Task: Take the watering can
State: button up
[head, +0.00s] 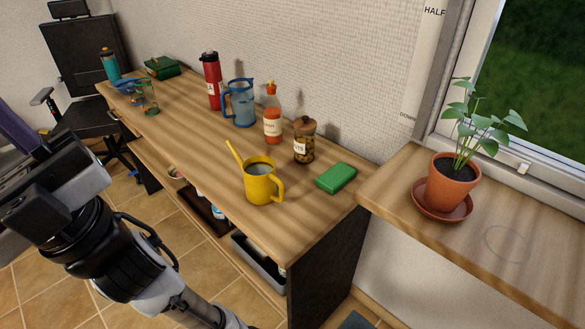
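A yellow watering can (260,186) stands upright near the front edge of the wooden desk, towards its right end. Its thin spout points up and left, and its handle is on the right side. My gripper (27,201) is at the far left of the head view, in front of the desk and well apart from the can. Its fingers are cut off or hidden, so its opening does not show.
A green block (336,177), a jar (305,141), a sauce bottle (272,117), a blue pitcher (240,103) and a red bottle (211,82) stand near the can. A potted plant (453,187) is on the sill at right. A black chair (84,60) stands behind.

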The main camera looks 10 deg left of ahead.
aim_at(258, 172)
jog(key=j+z, duration=0.15)
jog(key=j, duration=0.75)
jog(key=j+z, duration=0.2)
jog(key=j, duration=0.75)
jog(key=j+z, duration=0.15)
jog(key=j, duration=0.75)
jog(key=k, duration=0.05)
